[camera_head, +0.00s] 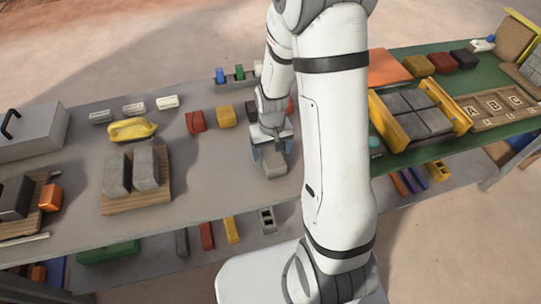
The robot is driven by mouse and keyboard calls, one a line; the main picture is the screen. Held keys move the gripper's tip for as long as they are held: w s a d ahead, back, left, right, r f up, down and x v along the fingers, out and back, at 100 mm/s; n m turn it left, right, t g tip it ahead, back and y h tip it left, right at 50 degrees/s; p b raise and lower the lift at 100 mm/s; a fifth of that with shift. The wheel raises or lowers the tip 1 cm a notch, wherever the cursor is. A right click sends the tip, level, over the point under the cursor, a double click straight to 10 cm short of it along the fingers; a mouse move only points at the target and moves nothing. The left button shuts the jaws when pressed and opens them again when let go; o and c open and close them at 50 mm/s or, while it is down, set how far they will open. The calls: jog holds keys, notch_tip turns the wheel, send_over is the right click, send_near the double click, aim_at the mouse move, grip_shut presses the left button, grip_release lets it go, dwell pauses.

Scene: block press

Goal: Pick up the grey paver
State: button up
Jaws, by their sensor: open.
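A grey block (274,168), which looks like the grey paver, is on the grey table (219,187) near the middle of the picture. My gripper (271,157) points down at it with its jaws open. The fingers appear on either side of the block; I cannot tell whether they touch it. The gripper body hides the far part of the block, and my arm covers the table just to the right.
Left of the gripper are a red block (195,121), a yellow block (226,116) and a wooden board (139,202) bearing two upright grey slabs. A green table (401,161) at right holds grey tiles between yellow bars (387,122). Table space left of the gripper is clear.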

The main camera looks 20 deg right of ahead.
jog(key=shift+f, duration=1.2)
jog(key=shift+c, duration=0.2)
jog(key=c, duration=1.7)
